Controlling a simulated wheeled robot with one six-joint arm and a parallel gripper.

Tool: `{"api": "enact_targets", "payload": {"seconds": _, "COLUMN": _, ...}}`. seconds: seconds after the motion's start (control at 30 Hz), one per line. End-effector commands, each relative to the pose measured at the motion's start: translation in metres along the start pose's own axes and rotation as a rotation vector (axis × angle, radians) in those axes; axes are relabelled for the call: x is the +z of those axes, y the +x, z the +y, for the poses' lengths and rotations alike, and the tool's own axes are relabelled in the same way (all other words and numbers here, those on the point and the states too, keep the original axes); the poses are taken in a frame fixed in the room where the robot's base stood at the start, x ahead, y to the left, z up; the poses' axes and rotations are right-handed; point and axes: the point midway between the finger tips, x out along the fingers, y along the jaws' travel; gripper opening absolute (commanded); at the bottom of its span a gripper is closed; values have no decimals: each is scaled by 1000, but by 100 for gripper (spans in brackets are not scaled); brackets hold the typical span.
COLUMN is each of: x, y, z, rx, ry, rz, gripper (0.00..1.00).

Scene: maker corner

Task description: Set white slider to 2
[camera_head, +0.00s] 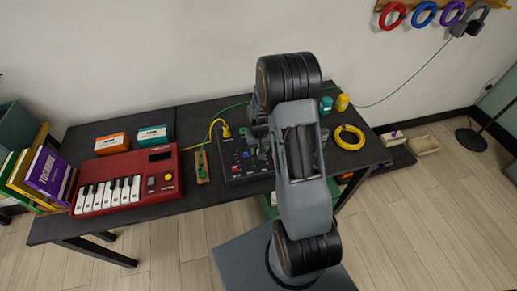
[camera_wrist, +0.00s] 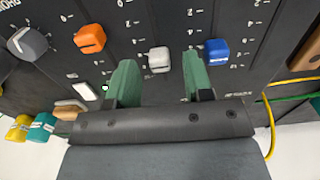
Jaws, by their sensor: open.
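The white slider (camera_wrist: 159,58) is a small pale cap on a dark control panel (camera_wrist: 180,15) in the wrist view. It sits between an orange slider (camera_wrist: 90,38) and a blue slider (camera_wrist: 217,52). Printed numbers run beside the tracks; the white cap is below the 2 and 4 marks, and its exact reading is unclear. My gripper (camera_wrist: 158,63) is open, with one green finger on each side of the white cap and visible gaps on both sides. In the head view my arm hides much of the panel (camera_head: 237,168) and the gripper.
A grey knob (camera_wrist: 28,43) sits left of the orange slider. In the head view a red keyboard (camera_head: 128,181) and a narrow wooden board with a green part (camera_head: 202,166) are left of the panel. A yellow cable coil (camera_head: 349,137) lies right of my arm.

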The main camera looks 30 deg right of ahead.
Motion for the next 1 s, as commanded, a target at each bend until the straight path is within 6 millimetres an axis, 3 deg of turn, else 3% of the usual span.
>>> {"api": "enact_targets", "payload": {"seconds": 0.47, "x": 0, "y": 10, "z": 0, "rx": 0, "ry": 0, "rz": 1, "gripper": 47}}
{"api": "enact_targets", "payload": {"seconds": 1.0, "x": 0, "y": 10, "z": 0, "rx": 0, "ry": 0, "rz": 0, "gripper": 0}}
